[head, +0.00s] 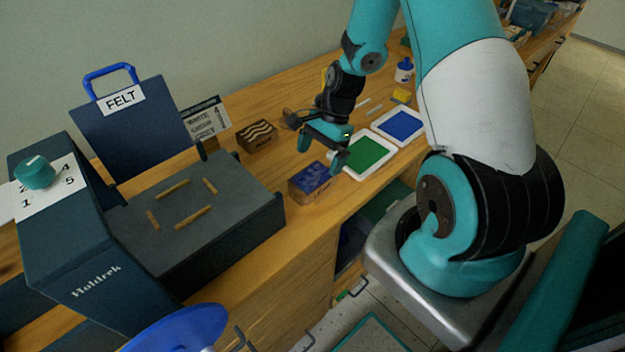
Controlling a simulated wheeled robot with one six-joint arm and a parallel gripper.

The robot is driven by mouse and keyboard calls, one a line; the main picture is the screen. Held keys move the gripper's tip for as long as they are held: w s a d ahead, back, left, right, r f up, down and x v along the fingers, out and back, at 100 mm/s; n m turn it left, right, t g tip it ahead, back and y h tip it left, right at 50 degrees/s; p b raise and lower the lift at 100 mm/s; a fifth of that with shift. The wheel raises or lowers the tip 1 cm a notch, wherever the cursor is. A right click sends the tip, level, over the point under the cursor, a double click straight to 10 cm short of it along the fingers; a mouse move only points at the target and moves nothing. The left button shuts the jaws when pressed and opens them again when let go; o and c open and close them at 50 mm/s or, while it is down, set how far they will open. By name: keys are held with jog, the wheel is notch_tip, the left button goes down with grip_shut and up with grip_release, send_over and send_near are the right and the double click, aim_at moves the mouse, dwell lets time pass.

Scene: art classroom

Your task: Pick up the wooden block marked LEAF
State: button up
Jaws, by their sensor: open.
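A wooden block with a blue patterned top (311,180) sits near the front edge of the wooden counter, right of the dark press bed. Another wooden block with dark wavy lines on its top (257,135) sits farther back and to the left. The lettering on both blocks is too small to read, so I cannot tell which is marked LEAF. My gripper (320,156) is open and empty, pointing down above the counter.
A dark press (175,225) with a FELT-labelled upright panel (125,125) fills the left. Green (365,158) and blue (403,124) ink trays lie right of my gripper. A small sign (207,120), a yellow item (401,96) and a bottle (404,71) stand farther back.

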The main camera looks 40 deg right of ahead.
aim_at(313, 176)
jog(key=shift+p+x, duration=0.65)
jog(key=shift+x, duration=2.45)
jog(key=shift+a, duration=0.1)
jog(key=shift+f, duration=0.1)
jog(key=shift+c, duration=0.5)
jog(key=c, duration=0.9)
